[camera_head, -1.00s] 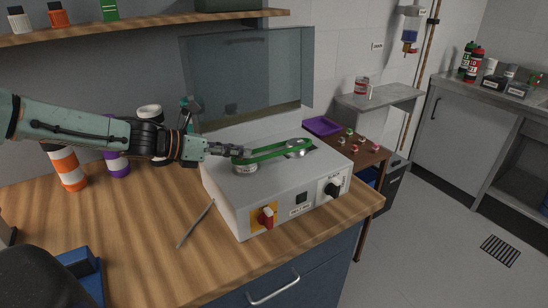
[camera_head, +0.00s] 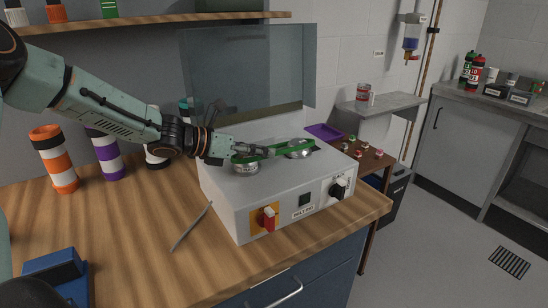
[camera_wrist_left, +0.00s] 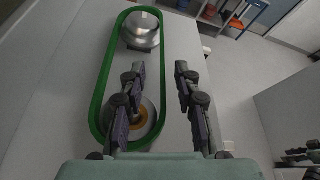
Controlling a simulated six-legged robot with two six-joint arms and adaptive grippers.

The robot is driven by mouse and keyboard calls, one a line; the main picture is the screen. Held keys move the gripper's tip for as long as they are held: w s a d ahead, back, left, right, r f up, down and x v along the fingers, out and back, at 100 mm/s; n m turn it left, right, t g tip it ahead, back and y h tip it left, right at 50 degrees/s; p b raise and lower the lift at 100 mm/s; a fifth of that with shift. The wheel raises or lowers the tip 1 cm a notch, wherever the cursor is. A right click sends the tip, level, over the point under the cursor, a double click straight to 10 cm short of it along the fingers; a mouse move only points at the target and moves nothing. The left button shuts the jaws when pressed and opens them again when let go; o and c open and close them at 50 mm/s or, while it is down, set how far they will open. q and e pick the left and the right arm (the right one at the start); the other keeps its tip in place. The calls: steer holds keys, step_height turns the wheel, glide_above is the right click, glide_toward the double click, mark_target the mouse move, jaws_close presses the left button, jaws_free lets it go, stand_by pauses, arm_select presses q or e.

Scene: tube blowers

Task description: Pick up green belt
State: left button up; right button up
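The green belt (camera_head: 280,148) is a loop around two silver pulleys on top of a white machine (camera_head: 225,193). The far pulley (camera_head: 299,149) and near pulley (camera_head: 246,167) both lie inside the loop. In the left wrist view the whole belt (camera_wrist_left: 101,90) shows, apart from parts near the fingers. My left gripper (camera_wrist_left: 159,68) is open, one finger over the inside of the loop and the other outside it, with the belt's right strand between them in the picture. In the head view the left gripper (camera_head: 262,151) is low over the belt; contact cannot be told. My right gripper is out of view.
The machine's front has a red switch (camera_head: 266,219) and a black knob (camera_head: 338,188). A raised clear cover (camera_head: 245,70) stands behind. Striped bottles (camera_head: 54,160) are at the left.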

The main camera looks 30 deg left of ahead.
arm_select(q)
steer(key=shift+w+d+f, duration=0.3)
steer(key=shift+w, duration=0.05)
steer(key=shift+w+d+r+b, duration=0.1)
steer(key=shift+w+d+b, duration=0.2)
steer(key=shift+d, duration=0.2)
steer(key=shift+a, duration=0.1)
steer(key=shift+a, duration=0.1)
steer(key=shift+c, duration=0.2)
steer(key=shift+c, duration=0.7)
steer(key=c, duration=0.5)
